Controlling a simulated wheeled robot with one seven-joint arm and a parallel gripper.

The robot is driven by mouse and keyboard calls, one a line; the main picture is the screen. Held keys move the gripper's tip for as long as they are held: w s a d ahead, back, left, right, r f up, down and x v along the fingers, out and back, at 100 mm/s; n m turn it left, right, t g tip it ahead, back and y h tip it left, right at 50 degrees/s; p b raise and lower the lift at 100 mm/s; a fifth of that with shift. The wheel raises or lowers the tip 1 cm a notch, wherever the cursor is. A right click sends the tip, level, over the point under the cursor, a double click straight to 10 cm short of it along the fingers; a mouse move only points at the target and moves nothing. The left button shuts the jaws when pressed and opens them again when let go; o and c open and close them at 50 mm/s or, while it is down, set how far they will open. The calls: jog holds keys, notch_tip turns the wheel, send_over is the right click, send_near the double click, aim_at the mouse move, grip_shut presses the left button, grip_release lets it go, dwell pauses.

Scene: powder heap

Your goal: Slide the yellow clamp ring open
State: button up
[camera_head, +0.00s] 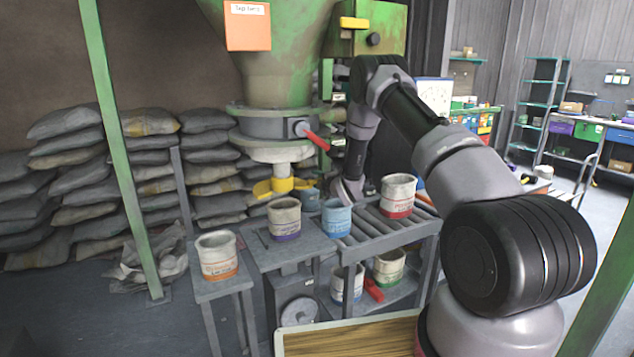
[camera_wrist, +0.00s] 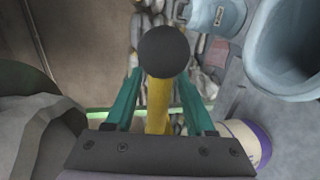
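The yellow clamp ring (camera_head: 282,186) sits under the pale spout of the green hopper in the head view. In the wrist view a yellow handle (camera_wrist: 158,105) with a black ball knob (camera_wrist: 163,52) stands between the two teal fingers of my gripper (camera_wrist: 160,78). The fingers are apart, one on each side of the handle, with a visible gap on both sides. I see no clear contact with the handle. In the head view my gripper is mostly hidden behind the arm and the bench things near the ring.
A red lever (camera_head: 316,140) sticks out above the ring. A green post (camera_head: 122,150) stands at left.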

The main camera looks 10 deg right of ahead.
jog(key=v, duration=1)
jog(key=shift+s+d, duration=0.15)
jog(key=shift+s, duration=0.25)
jog(key=shift+s, duration=0.1)
